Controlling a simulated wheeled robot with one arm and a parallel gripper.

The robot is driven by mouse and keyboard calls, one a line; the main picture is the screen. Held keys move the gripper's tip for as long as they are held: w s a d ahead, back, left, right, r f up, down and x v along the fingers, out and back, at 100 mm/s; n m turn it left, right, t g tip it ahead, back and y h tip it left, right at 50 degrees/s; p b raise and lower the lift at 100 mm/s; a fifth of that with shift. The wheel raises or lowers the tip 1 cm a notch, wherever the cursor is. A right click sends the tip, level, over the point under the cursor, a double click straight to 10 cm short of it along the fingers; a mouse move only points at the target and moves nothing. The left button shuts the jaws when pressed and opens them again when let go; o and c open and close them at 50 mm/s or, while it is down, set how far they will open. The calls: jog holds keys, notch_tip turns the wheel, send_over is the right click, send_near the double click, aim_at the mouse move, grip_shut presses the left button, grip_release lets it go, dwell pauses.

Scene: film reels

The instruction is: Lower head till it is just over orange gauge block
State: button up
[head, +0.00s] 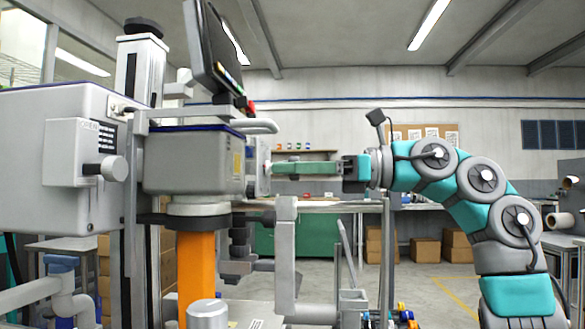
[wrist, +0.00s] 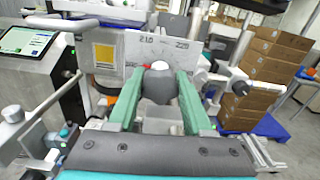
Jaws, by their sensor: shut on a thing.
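The head (head: 195,162) is a grey box with a blue top edge on an upright column. A pale collar and a dark ring show under it. The orange gauge block (head: 196,272) stands upright directly below the ring; I cannot tell whether they touch. My gripper (head: 273,168) reaches in from the right at the head's right side. In the wrist view its two green fingers (wrist: 158,75) are closed on a dark grey knob (wrist: 157,88) with a white cap. Behind the knob is a pale scale plate (wrist: 135,52) marked 210 and 220. The fingers hide the knob in the head view.
A dark monitor (head: 213,50) hangs above the head. A grey post (head: 286,250) stands in front, below my gripper. A lit screen (wrist: 28,42) is at left in the wrist view, and stacked cardboard boxes (wrist: 262,75) are at right. Floor right of the machine looks partly clear.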

jog(key=shift+n, duration=0.9)
grip_shut()
jog(key=o, duration=1.2)
grip_release()
jog(key=shift+o, duration=0.2)
jog(key=s+d, duration=0.1)
jog(key=d, duration=0.6)
jog(key=shift+s+d, duration=0.25)
jog(key=shift+d, duration=0.05)
